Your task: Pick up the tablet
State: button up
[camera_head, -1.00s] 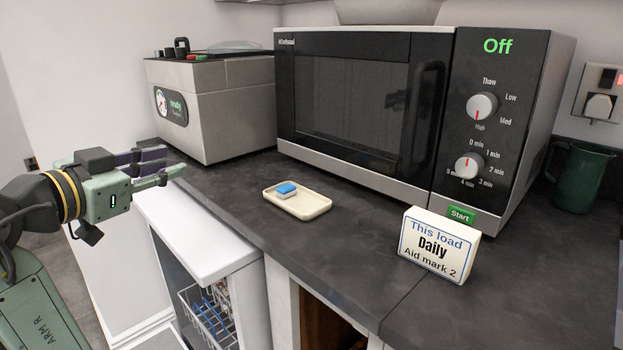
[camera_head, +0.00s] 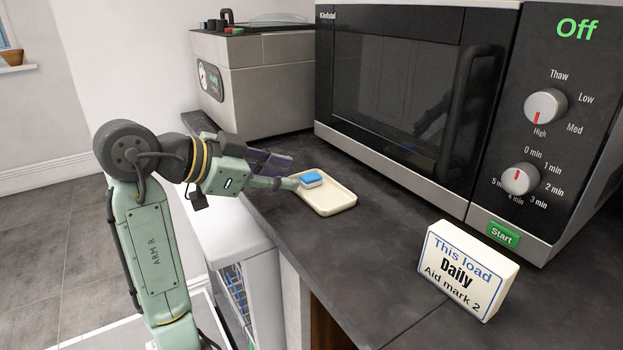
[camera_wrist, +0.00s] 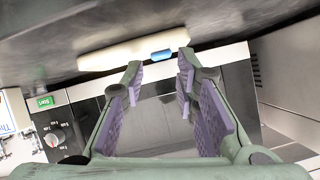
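The tablet (camera_head: 310,179) is a small block, blue on top and white below. It lies at the left end of a shallow cream tray (camera_head: 335,200) on the dark worktop. In the wrist view the tablet (camera_wrist: 161,55) shows as a blue edge over the cream tray (camera_wrist: 110,57), ahead of the fingertips. My gripper (camera_head: 288,172) is at the tray's left end, beside the tablet. In the wrist view my gripper (camera_wrist: 160,72) has its fingers spread with nothing between them. Whether a fingertip touches the tray or tablet cannot be told.
A microwave (camera_head: 395,85) marked Off stands behind the tray. A grey steel box appliance (camera_head: 265,85) stands at the back left. A "Daily" sign (camera_head: 465,270) stands at the front right.

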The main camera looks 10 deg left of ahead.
aim_at(305, 179)
jog(key=p+x, duration=0.1)
jog(key=x, duration=0.4)
jog(key=shift+w+d+r, duration=0.1)
jog(key=shift+d, duration=0.05)
jog(key=shift+c, duration=0.3)
jog(key=c, duration=0.4)
